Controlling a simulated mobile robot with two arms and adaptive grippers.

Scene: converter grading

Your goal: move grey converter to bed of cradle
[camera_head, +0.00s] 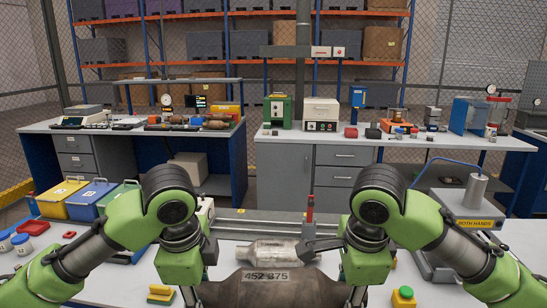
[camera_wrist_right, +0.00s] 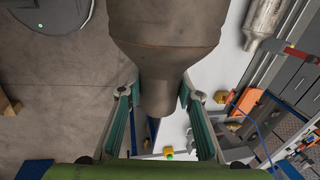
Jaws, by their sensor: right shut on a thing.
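A large dull grey-brown converter (camera_head: 270,287) with the marking 452 875 lies level between my two grippers at the bottom of the head view. In the right wrist view its tapered body (camera_wrist_right: 165,45) narrows to a neck between my right fingers. My right gripper (camera_wrist_right: 158,115) is shut on this neck; it also shows at the converter's right end in the head view (camera_head: 357,296). My left gripper (camera_head: 192,296) is at the left end; its fingertips are hidden. A lighter silver converter (camera_head: 272,250) lies behind, beside a dark metal support (camera_head: 312,244). I cannot tell whether this is the cradle.
A red-topped upright (camera_head: 310,208) stands behind the silver converter near a long rail (camera_head: 250,226). Yellow (camera_head: 62,198) and blue (camera_head: 90,200) bins stand left. A grey block marked BOTH HANDS (camera_head: 474,212) stands right. A yellow-and-green button (camera_head: 403,297) is near the front right.

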